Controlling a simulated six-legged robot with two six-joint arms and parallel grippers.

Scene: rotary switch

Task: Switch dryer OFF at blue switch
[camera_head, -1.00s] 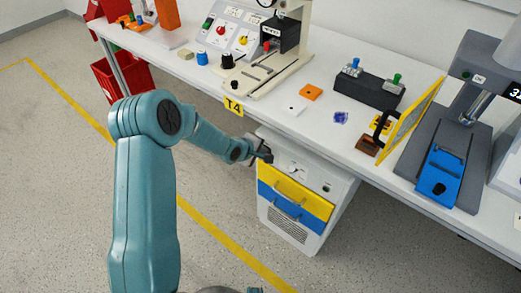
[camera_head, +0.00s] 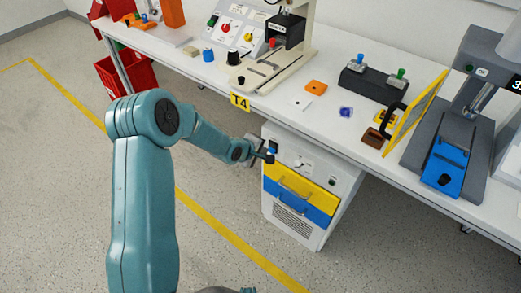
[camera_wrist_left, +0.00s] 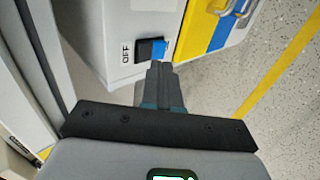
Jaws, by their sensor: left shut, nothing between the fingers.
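The dryer is a white cabinet (camera_head: 325,190) under the table, with a yellow and a blue drawer front. The blue switch (camera_wrist_left: 159,47) shows in the left wrist view on the white panel, as a blue part beside a black part, with "OFF" printed to its left. In the head view only a small bit of blue (camera_head: 273,151) shows by the fingertips. My left gripper (camera_head: 268,157) is shut and empty at the panel's upper left. In the wrist view its fingertips (camera_wrist_left: 159,66) are just below the switch, touching or nearly so; I cannot tell which.
The white table (camera_head: 325,122) overhangs the dryer. On it stand a press-like stand (camera_head: 275,65), a black block with blue and green knobs (camera_head: 372,84), a yellow-framed panel (camera_head: 415,112) and a blue device (camera_head: 445,168). The floor left of the dryer is clear.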

